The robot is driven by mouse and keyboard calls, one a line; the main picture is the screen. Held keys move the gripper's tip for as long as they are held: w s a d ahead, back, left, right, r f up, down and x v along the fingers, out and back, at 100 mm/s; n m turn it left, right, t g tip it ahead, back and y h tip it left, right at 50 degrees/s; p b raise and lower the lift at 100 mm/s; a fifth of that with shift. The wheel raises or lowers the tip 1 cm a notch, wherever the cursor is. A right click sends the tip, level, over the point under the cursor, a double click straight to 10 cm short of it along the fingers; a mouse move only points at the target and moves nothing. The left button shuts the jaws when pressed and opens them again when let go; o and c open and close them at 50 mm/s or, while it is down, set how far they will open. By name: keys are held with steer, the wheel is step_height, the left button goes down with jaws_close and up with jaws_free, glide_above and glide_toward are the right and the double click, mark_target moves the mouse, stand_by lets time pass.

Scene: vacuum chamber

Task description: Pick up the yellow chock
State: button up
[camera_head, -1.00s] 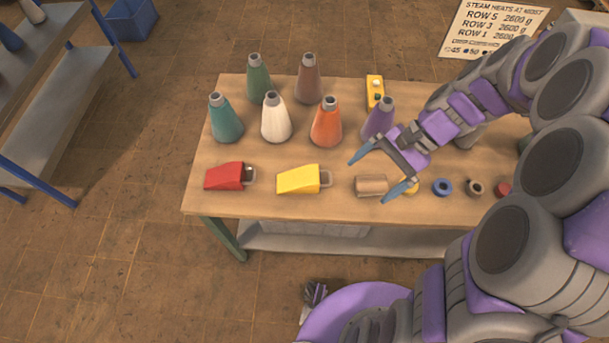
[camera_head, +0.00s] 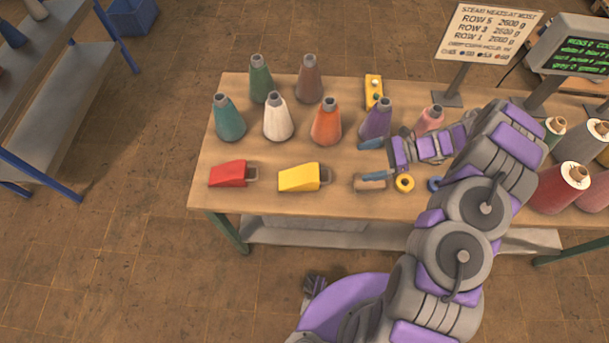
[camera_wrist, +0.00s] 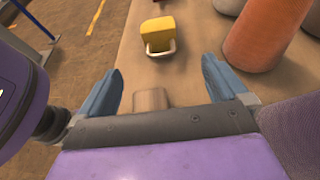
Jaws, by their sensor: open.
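The yellow chock (camera_head: 300,177) is a wedge with a grey metal handle on its right end. It lies on the wooden table (camera_head: 225,203), right of the red chock (camera_head: 229,173). My gripper (camera_head: 369,160) is open and empty above the table, to the right of the yellow chock and apart from it. In the wrist view the yellow chock (camera_wrist: 157,33) is ahead, beyond the open fingertips (camera_wrist: 163,80), with its handle facing my gripper.
A tan block (camera_head: 366,182) sits under my gripper, partly hidden. Cones stand behind, including a white one (camera_head: 277,118), an orange one (camera_head: 326,122) and a purple one (camera_head: 377,119). The table in front of the chocks is clear.

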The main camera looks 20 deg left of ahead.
steer(key=b, duration=0.2)
glide_toward(314, 174)
steer(key=a+f, duration=0.3)
steer(key=a, duration=0.1)
steer(key=shift+s+f, duration=0.15)
steer(key=shift+f, duration=0.2)
steer(key=shift+b+x, duration=0.65)
steer(key=shift+x, duration=2.15)
steer(key=shift+s+r, duration=0.1)
steer(key=shift+s, duration=0.05)
steer(key=shift+d, duration=0.1)
steer(key=c, duration=1.3)
steer(key=shift+r, duration=0.1)
